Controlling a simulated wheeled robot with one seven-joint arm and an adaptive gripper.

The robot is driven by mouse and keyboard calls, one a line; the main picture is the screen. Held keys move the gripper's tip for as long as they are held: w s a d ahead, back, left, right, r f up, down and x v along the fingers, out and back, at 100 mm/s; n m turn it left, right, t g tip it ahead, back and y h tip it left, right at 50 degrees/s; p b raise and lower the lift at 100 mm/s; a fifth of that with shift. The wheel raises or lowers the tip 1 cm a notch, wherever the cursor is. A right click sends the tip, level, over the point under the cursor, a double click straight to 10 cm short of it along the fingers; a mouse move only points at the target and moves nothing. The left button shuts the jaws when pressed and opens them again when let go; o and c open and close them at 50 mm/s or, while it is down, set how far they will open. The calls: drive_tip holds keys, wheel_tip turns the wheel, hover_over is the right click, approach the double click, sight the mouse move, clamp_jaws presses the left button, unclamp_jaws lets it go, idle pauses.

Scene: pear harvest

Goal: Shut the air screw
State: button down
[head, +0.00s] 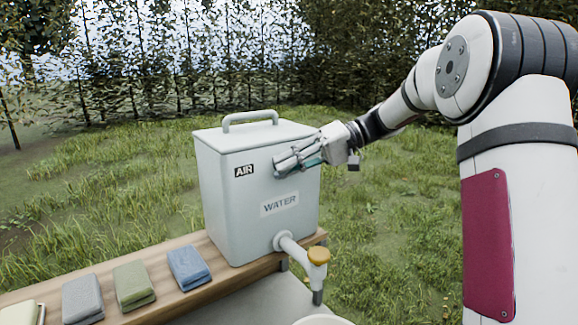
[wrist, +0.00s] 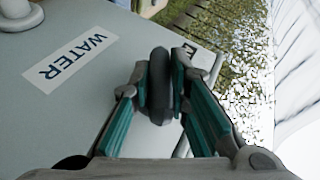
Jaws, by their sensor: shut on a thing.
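The pale grey water container (head: 222,205) stands upright on a wooden plank, with an AIR label (head: 243,170) high on its front and a WATER label (head: 279,204) lower down. My gripper (head: 277,165) is at the upper front face, right of the AIR label. In the wrist view, my fingers are shut on a dark round knob, the air screw (wrist: 158,88), close to the container's face. The fingers hide the screw in the head view. How far it is turned cannot be told.
Folded cloths, grey (head: 83,299), green (head: 133,284) and blue (head: 189,266), lie on the plank (head: 222,284) to the left. A white round rim (head: 320,320) shows below the tap.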

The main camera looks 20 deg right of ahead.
drive_tip(key=m+y, duration=0.1)
drive_tip(key=y, duration=0.1)
drive_tip(key=m+y, duration=0.1)
drive_tip(key=y, duration=0.2)
drive_tip(key=shift+d+f, duration=0.15)
drive_tip(key=shift+f, duration=0.05)
idle(0.4)
drive_tip(key=c, duration=1.5)
unclamp_jaws()
drive_tip(key=shift+o, duration=0.2)
drive_tip(key=d+f, duration=0.1)
drive_tip(key=d, duration=1)
drive_tip(key=shift+s+d, duration=0.4)
drive_tip(key=shift+a, duration=0.1)
